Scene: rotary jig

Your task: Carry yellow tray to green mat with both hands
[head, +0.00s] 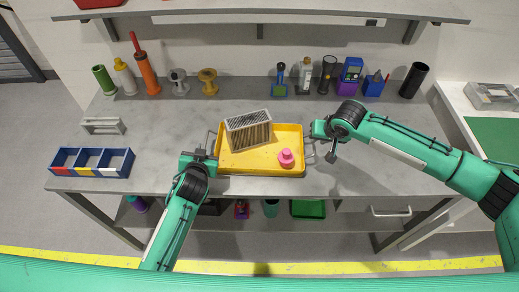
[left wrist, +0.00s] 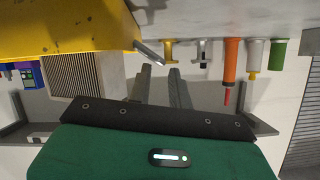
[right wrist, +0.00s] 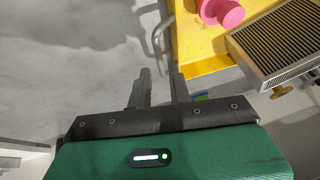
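The yellow tray (head: 235,167) sits on the grey bench with a wire handle at each end. It carries a grey box with a ribbed face (head: 248,132) and a pink knobbed piece (head: 286,158). My left gripper (head: 204,157) is at the tray's left end; in the left wrist view its fingers (left wrist: 162,88) are apart, close to the handle (left wrist: 150,54). My right gripper (head: 318,130) is by the right end; its fingers (right wrist: 162,88) are apart, with the right handle (right wrist: 158,42) just beyond them. The green mat (head: 494,137) lies on a white table at the right.
A blue bin with compartments (head: 92,161) is at the bench's left. Bottles and tools line the back, including an orange cylinder (head: 147,74) and a black cup (head: 413,80). A grey fixture (head: 491,95) stands behind the mat.

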